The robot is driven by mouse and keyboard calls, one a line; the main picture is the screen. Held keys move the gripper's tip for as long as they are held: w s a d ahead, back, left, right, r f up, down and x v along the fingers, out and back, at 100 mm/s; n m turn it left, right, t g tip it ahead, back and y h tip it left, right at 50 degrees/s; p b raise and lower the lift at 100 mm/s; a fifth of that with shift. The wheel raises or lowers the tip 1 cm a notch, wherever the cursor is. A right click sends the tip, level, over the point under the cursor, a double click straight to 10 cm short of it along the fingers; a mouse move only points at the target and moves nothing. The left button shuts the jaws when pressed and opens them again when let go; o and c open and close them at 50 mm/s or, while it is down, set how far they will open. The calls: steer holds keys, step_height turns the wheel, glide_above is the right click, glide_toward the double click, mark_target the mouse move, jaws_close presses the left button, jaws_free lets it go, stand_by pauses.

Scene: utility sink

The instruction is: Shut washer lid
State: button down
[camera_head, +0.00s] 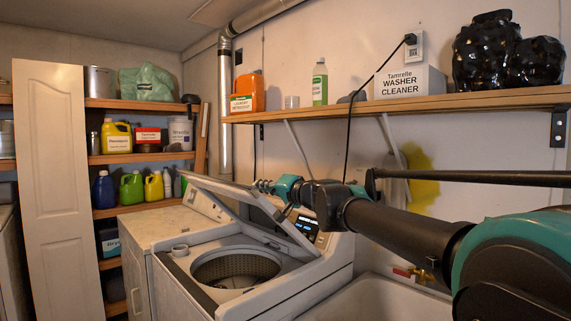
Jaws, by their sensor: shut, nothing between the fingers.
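The top-load washer (190,277) stands in the middle, with its round drum opening (236,268) uncovered. Its lid (232,191) is partly open, tilted above the opening, with a gap beneath it. My gripper (262,186) reaches in from the right, just above and behind the lid's raised part. Its fingers are shut and empty. I cannot tell whether the fingertips touch the lid. The lit control panel (306,226) is partly hidden by my arm and the lid.
A wooden wall shelf (400,104) with bottles and a washer cleaner box (410,82) runs above my arm. A white sink (380,300) is right of the washer. Shelves with detergent jugs (117,136) and a white door panel (62,190) stand left. A black cord (363,88) hangs behind.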

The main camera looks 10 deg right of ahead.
steer(key=s+a+f+n, duration=0.2)
steer(key=a+f, duration=0.1)
steer(key=f, duration=0.5)
steer(key=s+a+f+n, duration=0.2)
steer(key=s+a+f, duration=0.1)
steer(key=f, duration=0.5)
steer(key=s+a+f+n, duration=0.2)
steer(key=a+f, duration=0.3)
steer(key=f, duration=0.4)
steer(key=shift+s+f+n+h, duration=0.1)
steer(key=shift+s+n+h, duration=0.2)
steer(key=shift+s+n, duration=0.15)
steer(key=shift+s+a+f+n, duration=0.1)
steer(key=shift+f+n, duration=0.05)
steer(key=shift+f, duration=0.55)
steer(key=shift+a+f+n, duration=0.1)
steer(key=shift+f, duration=0.55)
